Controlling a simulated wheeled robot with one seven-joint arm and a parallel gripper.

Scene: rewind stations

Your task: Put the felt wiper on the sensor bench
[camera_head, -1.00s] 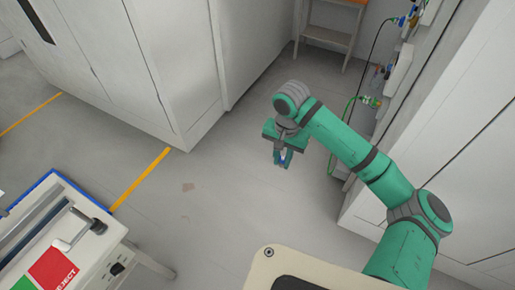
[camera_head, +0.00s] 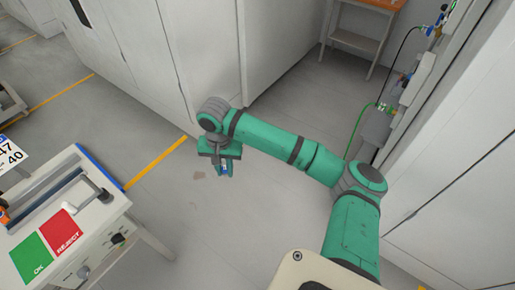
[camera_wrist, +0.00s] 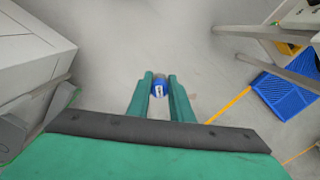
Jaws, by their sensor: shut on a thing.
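My gripper (camera_head: 224,172) hangs over open floor in the middle of the head view. In the wrist view its two green fingers (camera_wrist: 160,92) are shut on a small blue piece with a white patch (camera_wrist: 158,88), which I take to be the felt wiper. Only its end shows between the fingertips. A pale bench (camera_head: 118,222) with a green OK field, a red REJECT field and a metal rail stands at the lower left, apart from my gripper. I cannot tell whether it is the sensor bench.
Tall grey cabinets (camera_head: 160,60) stand behind my gripper. A small orange-topped table (camera_head: 352,42) is at the back. Hoses and fittings (camera_head: 385,105) line the right wall. A blue slatted mat or pallet (camera_wrist: 284,98) lies at the right in the wrist view. Bare floor surrounds my gripper.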

